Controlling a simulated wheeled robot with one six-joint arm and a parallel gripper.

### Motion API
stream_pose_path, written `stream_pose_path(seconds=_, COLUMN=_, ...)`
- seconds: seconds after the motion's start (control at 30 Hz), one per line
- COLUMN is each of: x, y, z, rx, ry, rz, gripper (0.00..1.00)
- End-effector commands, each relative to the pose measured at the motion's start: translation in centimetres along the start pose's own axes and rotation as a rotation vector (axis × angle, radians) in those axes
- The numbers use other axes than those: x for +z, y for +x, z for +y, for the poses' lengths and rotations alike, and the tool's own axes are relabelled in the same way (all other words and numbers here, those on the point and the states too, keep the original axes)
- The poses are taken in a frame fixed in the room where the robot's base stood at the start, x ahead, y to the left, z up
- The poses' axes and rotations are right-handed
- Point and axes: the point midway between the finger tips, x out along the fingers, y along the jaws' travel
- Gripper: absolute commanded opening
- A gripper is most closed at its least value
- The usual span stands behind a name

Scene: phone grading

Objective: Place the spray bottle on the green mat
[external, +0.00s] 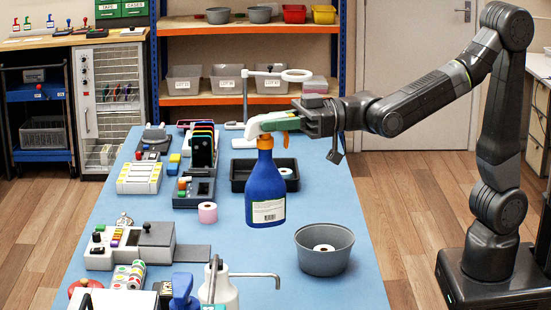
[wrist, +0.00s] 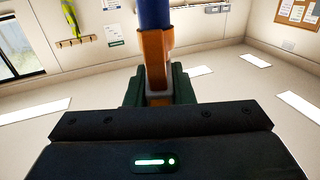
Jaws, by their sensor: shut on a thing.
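The spray bottle (external: 266,192) has a blue body with a white label, an orange collar and a white head. It is upright over the middle of the blue table. My gripper (external: 282,122), with green fingers, is shut on its head from the right. In the wrist view my gripper (wrist: 158,92) closes around the orange part of the spray bottle (wrist: 155,14), with the blue body at the top edge. Whether the bottle's base touches the table is hard to tell. I cannot make out a green mat in either view.
A grey bucket (external: 324,258) holding a white roll stands right of the bottle. A pink roll (external: 207,212) is to its left, and a black tray (external: 240,174) is behind. A white pump bottle (external: 220,285) stands in front. Devices crowd the table's left side. The front right is clear.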

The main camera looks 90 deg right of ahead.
Motion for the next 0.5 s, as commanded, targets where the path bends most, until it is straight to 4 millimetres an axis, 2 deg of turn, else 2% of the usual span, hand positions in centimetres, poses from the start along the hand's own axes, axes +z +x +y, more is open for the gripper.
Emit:
stream_pose_path(seconds=0.3, x=-1.3, y=1.9, z=-8.6, rx=-0.249, ry=-0.002, rz=0.002, gripper=0.0)
stream_pose_path(seconds=0.5, x=-1.6, y=2.1, z=-14.5, rx=-0.42, ry=-0.001, rz=0.002, gripper=0.0)
